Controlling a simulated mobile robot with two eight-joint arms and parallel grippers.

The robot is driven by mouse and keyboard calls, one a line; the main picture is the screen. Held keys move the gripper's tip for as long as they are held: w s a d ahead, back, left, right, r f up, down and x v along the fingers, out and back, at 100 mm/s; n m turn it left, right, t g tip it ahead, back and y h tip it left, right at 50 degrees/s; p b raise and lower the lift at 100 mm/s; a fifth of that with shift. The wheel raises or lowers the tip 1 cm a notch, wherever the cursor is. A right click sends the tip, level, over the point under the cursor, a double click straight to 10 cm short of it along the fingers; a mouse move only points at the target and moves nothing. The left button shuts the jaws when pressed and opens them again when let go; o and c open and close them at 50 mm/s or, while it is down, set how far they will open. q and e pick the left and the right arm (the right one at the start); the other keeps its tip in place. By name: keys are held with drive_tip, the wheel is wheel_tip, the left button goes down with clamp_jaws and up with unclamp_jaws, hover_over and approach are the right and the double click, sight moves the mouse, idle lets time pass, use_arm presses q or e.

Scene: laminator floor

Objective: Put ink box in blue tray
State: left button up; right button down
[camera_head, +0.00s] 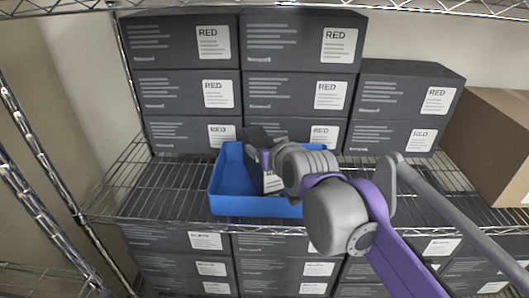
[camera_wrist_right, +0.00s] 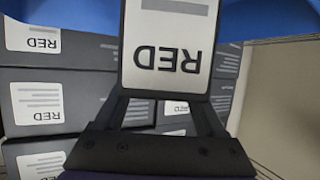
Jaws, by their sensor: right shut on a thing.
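The blue tray (camera_head: 252,207) stands on the wire shelf, in front of the stacked dark boxes. My right gripper (camera_head: 262,160) is over the tray and shut on a dark ink box (camera_head: 272,181) with a white label. The box lies within the tray's outline in the head view; I cannot tell if it touches the tray floor. In the right wrist view the held ink box (camera_wrist_right: 168,52) shows its RED label upside down between the fingers, with part of the blue tray (camera_wrist_right: 268,20) along the top. My left gripper is out of view.
Dark boxes labelled RED (camera_head: 300,95) are stacked in several rows behind the tray. A brown carton (camera_head: 490,140) stands at the right. More dark boxes (camera_head: 180,265) fill the shelf below. The wire shelf (camera_head: 150,185) is bare left of the tray.

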drive_tip(key=shift+s+f, duration=0.1)
drive_tip(key=shift+f, duration=0.5)
drive_tip(key=shift+f, duration=0.2)
unclamp_jaws()
drive_tip(key=shift+r, duration=0.1)
drive_tip(key=v, duration=1.2)
drive_tip(key=shift+d, duration=0.1)
